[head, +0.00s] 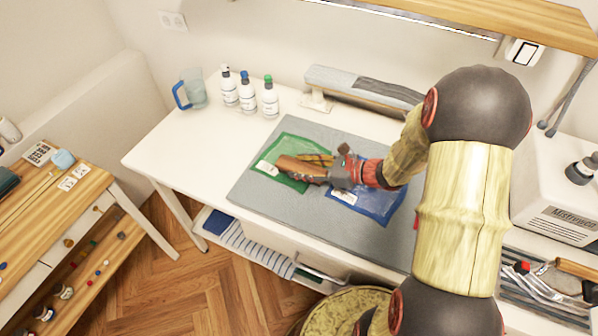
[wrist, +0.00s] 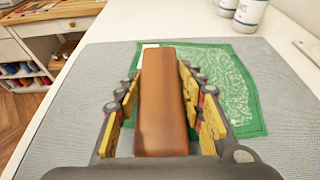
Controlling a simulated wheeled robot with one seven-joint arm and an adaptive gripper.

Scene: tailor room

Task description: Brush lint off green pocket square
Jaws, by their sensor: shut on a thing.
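The green pocket square (head: 287,150) lies flat on the grey mat (head: 262,182), left of a blue cloth (head: 372,203). My gripper (head: 322,170) is shut on a brown wooden brush (head: 300,166) and holds it over the green square. In the wrist view the brush (wrist: 163,95) points away between the fingers and covers part of the green square (wrist: 230,85), which shows a pale pattern. A small white tag or patch lies at the square's left part. The brush's underside is hidden, so I cannot tell whether it touches the cloth.
Several bottles (head: 247,93) and a clear jug with a blue handle (head: 192,90) stand at the back left of the table. A padded sleeve board (head: 360,85) stands behind the mat. The table's left end is clear.

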